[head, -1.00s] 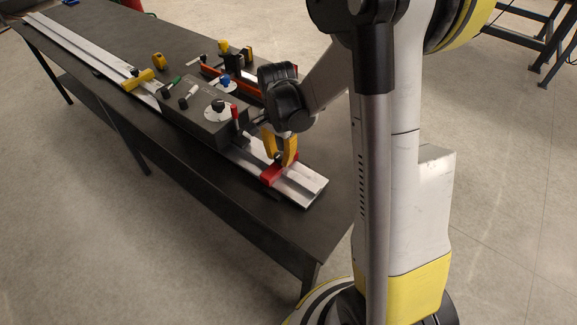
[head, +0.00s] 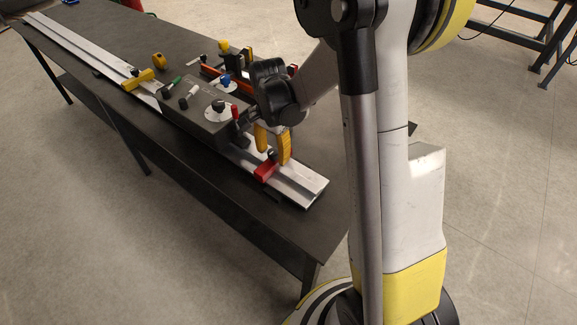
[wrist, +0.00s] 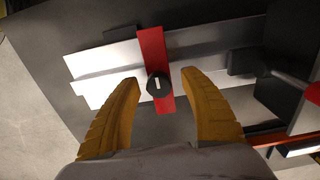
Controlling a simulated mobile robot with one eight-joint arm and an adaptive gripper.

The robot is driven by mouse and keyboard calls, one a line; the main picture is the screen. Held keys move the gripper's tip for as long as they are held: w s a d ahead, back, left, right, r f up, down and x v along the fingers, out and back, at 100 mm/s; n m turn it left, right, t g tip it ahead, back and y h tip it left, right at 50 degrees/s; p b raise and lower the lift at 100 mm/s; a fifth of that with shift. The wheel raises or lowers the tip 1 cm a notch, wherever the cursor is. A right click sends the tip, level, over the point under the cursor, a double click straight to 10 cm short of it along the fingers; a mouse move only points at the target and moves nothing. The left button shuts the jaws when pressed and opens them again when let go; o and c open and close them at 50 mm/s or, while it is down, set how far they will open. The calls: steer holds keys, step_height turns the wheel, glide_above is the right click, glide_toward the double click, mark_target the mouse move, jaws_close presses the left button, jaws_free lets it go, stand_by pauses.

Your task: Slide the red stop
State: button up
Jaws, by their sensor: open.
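The red stop (head: 265,172) sits across the silver rail (head: 305,187) near the rail's near end, with a dark knob on top. In the wrist view the red stop (wrist: 151,50) is a red bar across the rail (wrist: 105,62). Its round black knob (wrist: 158,84) has a white mark. My gripper (head: 274,157) is over the stop, with its yellow fingers apart. In the wrist view my gripper (wrist: 160,80) is open, one finger on each side of the knob, with visible gaps. The fingers hide part of the stop in the head view.
A grey control box (head: 200,115) with levers and knobs stands just beyond the stop on the dark table (head: 110,45). A yellow piece (head: 138,79) sits farther along the rail. A red-orange bar (head: 232,82) lies behind the box. The rail's near end is clear.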

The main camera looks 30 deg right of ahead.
steer(key=shift+r+p, duration=2.15)
steer(key=shift+r, duration=0.9)
steer(key=shift+f, duration=0.1)
steer(key=s+a+r+n+t, duration=0.3)
steer(key=s+r+n, duration=0.3)
steer(key=s+r, duration=0.1)
steer(key=s+a+r+n+t, duration=0.4)
steer(key=s+r+n, duration=0.3)
steer(key=s+r, duration=0.1)
steer(key=shift+s+a+r+n, duration=0.15)
steer(key=shift+s+n, duration=0.15)
steer(key=shift+s, duration=0.4)
